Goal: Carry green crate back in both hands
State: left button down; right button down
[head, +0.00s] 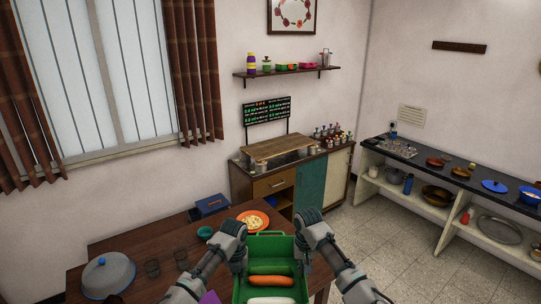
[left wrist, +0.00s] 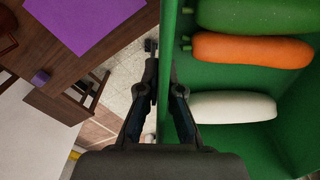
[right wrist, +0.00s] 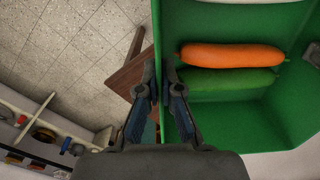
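The green crate (head: 268,239) is in the lower middle of the head view, between my two grippers. It holds an orange carrot (head: 270,281), a white radish (left wrist: 232,107) and a green cucumber (right wrist: 228,82). My left gripper (left wrist: 162,70) has one finger on each side of one crate wall (left wrist: 166,30) and is closed on it. My right gripper (right wrist: 159,72) grips the opposite wall (right wrist: 158,25) in the same way. Floor shows beyond both walls in the wrist views, so the crate appears held up. Its underside is hidden.
The brown table (head: 142,238) holds an orange plate (head: 253,221), a blue box (head: 212,205), glasses and a domed lid (head: 108,274). A wooden cabinet (head: 272,184) stands behind. A dark counter (head: 446,167) with dishes runs along the right; tiled floor (head: 385,225) lies open between.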

pick_arm(q)
jog(key=shift+d+r, duration=0.1)
jog(key=shift+d, duration=0.05)
pick_arm(e)
jog(key=shift+a, duration=0.15)
